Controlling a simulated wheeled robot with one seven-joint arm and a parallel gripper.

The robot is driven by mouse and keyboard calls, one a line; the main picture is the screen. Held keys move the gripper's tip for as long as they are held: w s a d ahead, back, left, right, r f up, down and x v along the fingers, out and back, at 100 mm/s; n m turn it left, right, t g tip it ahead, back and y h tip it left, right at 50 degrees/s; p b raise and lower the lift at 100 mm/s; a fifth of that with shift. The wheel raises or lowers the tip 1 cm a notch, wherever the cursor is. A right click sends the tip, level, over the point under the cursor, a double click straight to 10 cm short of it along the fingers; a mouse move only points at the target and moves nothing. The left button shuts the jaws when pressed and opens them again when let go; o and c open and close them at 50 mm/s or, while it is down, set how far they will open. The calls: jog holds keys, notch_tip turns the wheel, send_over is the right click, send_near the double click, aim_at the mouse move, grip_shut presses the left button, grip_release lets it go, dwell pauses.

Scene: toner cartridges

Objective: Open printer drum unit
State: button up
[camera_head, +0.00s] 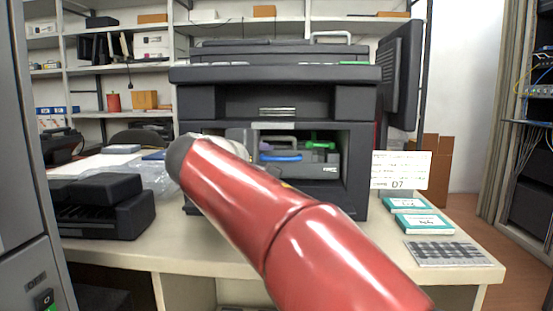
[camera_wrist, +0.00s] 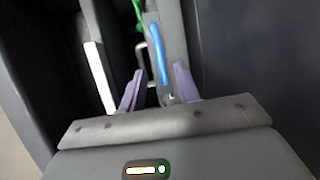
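The dark printer (camera_head: 275,80) stands on the desk with its front compartment open. Inside is the drum unit (camera_head: 318,168), grey, with a blue handle (camera_head: 280,158) and a green part (camera_head: 320,145). The blue strip (camera_wrist: 158,50) and a thin metal loop (camera_wrist: 142,58) show between and beyond the fingertips. I cannot tell whether the fingers touch anything.
Dark printer walls flank my gripper closely in the wrist view. A white strip (camera_wrist: 98,75) lies left of the fingers. On the desk are a black device (camera_head: 100,205), teal boxes (camera_head: 415,215), a keyboard (camera_head: 447,252) and a D7 sign (camera_head: 401,170).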

aim_at(278, 159)
jog(key=x, duration=0.5)
grip_shut()
